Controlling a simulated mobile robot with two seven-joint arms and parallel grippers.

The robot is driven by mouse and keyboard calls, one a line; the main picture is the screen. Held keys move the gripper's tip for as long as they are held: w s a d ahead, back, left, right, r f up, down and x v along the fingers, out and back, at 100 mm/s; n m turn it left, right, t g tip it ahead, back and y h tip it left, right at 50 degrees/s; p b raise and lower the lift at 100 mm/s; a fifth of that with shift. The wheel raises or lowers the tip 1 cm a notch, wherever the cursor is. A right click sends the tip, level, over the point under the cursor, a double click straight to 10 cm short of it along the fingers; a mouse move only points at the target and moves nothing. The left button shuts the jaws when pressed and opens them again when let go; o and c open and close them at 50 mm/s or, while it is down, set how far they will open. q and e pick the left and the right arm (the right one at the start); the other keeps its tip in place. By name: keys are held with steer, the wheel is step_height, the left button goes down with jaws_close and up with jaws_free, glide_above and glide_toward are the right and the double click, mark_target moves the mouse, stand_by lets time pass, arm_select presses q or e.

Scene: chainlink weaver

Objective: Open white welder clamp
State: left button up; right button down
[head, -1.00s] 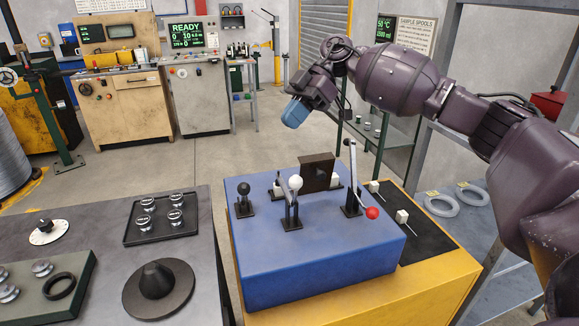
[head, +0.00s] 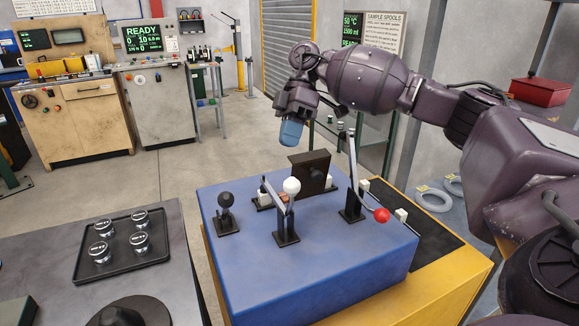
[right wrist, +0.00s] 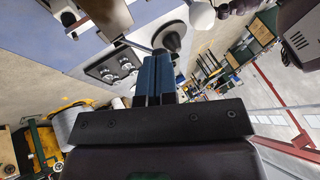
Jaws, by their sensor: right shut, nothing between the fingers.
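The white welder clamp lever, with a white ball knob (head: 291,186), stands on a black bracket (head: 286,226) in the middle of the blue welder block (head: 315,262). A flat grey arm leans beside the knob. In the right wrist view a white ball (right wrist: 202,14) at the top edge looks like the same knob. My right gripper (head: 290,133), with blue fingers, hangs above and behind the block, apart from the lever. Its fingers (right wrist: 154,62) are together and empty in the right wrist view. My left gripper is not in view.
A black-knobbed lever (head: 226,200) stands left and a red-knobbed lever (head: 381,215) right on the block. A dark upright plate (head: 309,172) stands behind the white knob. A tray (head: 120,247) with several silver-topped pieces lies on the left table.

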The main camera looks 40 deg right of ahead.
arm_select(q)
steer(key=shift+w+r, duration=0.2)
arm_select(e)
steer(key=s+a+f, duration=0.2)
steer(key=s, duration=0.1)
steer(key=s+a+f, duration=0.1)
steer(key=shift+s+a+f, duration=0.3)
steer(key=shift+s+f, duration=0.05)
steer(key=shift+f, duration=0.05)
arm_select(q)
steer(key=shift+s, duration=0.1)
